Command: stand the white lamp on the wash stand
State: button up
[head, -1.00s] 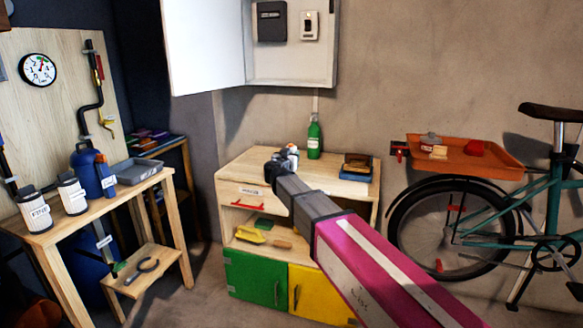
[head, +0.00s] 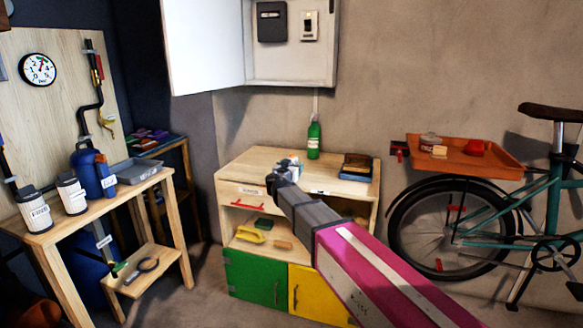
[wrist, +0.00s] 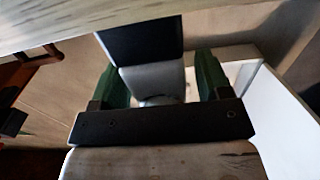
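My gripper (head: 281,173) is low over the top of a wooden stand (head: 240,165) with green and yellow doors, near its front left. In the wrist view, the two green fingers of my gripper (wrist: 163,82) stand on either side of a pale grey-white body with a wide dark end, which seems to be the white lamp (wrist: 150,80). A narrow gap seems to show by the right finger, and I cannot tell whether they press on it. In the head view, my gripper mostly hides the lamp. Its dark end is close to the wooden top; contact is unclear.
A green bottle (head: 314,141) stands at the stand's back, with a stack of dark and blue items (head: 357,167) at its right. An open white wall cabinet (head: 290,70) hangs above. A workbench (head: 110,205) is at left, a bicycle with an orange tray (head: 480,156) at right.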

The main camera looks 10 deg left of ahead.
jog(key=shift+s+r, duration=0.15)
jog(key=shift+s, duration=0.05)
jog(key=s+a, duration=0.1)
jog(key=s, duration=1)
jog(key=shift+s, duration=0.3)
